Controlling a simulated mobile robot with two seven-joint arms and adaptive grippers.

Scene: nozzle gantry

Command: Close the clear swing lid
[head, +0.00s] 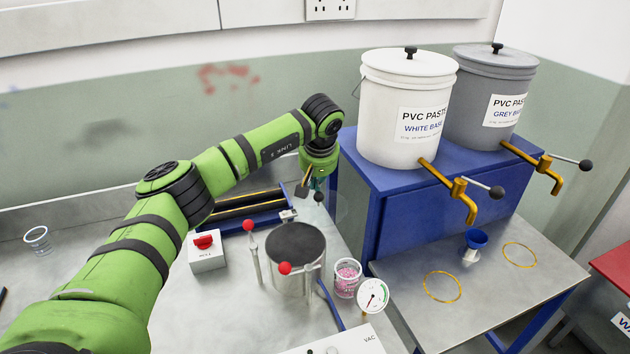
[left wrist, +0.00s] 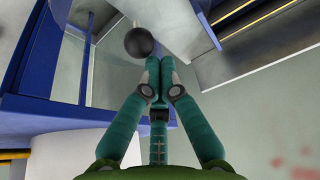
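The clear swing lid (head: 343,212) shows only as a faint transparent shape behind and right of the round metal pot (head: 297,284), whose dark top is uncovered. A black ball knob (head: 319,198) stands by the lid; it also shows large in the left wrist view (left wrist: 140,42). My left gripper (head: 317,187) is at this knob, pointing down. In the left wrist view its teal fingers (left wrist: 156,68) are together with nothing seen between them, and the knob is just beyond the tips. Whether they touch it I cannot tell. My right gripper is out of view.
Red-knobbed clamps (head: 285,268) flank the pot. A switch box (head: 207,252), a cup of pink bits (head: 347,278) and a gauge (head: 373,295) stand close by. A blue stand (head: 400,195) holding two paste buckets rises at right.

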